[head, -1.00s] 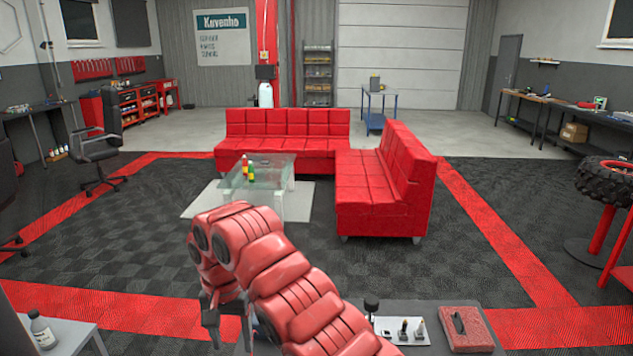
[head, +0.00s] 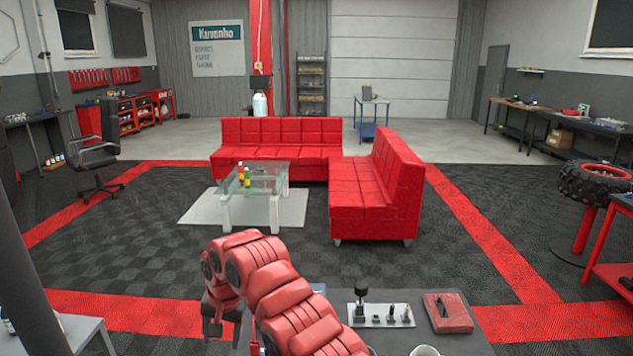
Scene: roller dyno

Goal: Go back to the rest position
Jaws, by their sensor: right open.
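My right gripper (head: 222,322) is in the lower middle of the head view, at the end of my bent red arm. Its dark fingers point down and stand apart, with nothing seen between them. It is left of the dark table (head: 470,332) that holds a lever panel. My left gripper is not in view.
The table bears a lever panel (head: 381,315), a red box (head: 448,313) and a white cup (head: 425,351). A grey table (head: 75,328) stands at lower left. Beyond are a glass table (head: 252,200) and red sofas (head: 375,190). The checkered floor between is open.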

